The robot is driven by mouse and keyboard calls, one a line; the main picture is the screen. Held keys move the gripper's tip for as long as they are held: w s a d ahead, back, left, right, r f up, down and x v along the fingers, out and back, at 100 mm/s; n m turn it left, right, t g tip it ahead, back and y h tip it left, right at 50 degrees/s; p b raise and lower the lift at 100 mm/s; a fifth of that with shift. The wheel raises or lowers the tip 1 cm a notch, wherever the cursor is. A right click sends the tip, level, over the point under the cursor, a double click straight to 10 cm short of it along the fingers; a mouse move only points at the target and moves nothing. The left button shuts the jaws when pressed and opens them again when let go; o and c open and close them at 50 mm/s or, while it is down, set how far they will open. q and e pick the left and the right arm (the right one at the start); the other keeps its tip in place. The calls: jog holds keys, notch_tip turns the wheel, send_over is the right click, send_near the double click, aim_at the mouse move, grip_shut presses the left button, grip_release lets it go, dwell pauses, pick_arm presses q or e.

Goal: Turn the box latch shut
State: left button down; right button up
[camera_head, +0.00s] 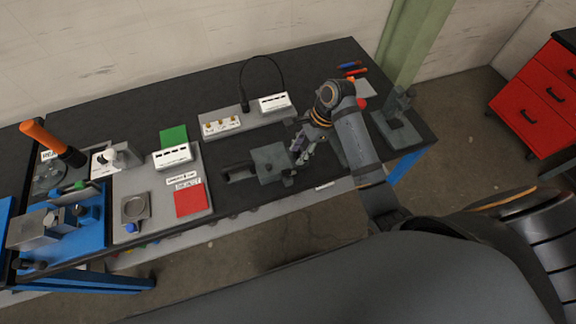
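A small dark grey box (271,162) sits on the black tabletop near the middle of the front edge, with a dark bar or handle sticking out to its left. The latch is too small and dark to make out; it may lie at the box's right side, behind my gripper. My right gripper (300,153) is just right of the box, its fingers pointing down and left towards it. I cannot tell whether the fingers touch the box or how far apart they are. My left gripper is not in view.
Behind the box stands a grey panel with white connector blocks (275,102) and a looped black cable (262,62). To the left is a grey board with a red square (190,202) and a green square (173,136). A dark fixture (398,122) stands at the right end.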

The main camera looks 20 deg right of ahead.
aim_at(287, 170)
jog(key=p+x, duration=0.1)
jog(key=x, duration=0.8)
jog(key=shift+s+a+f+p, duration=0.1)
jog(key=shift+a+f+p, duration=0.1)
jog(key=shift+p, duration=0.15)
jog(key=shift+c, duration=0.2)
grip_shut()
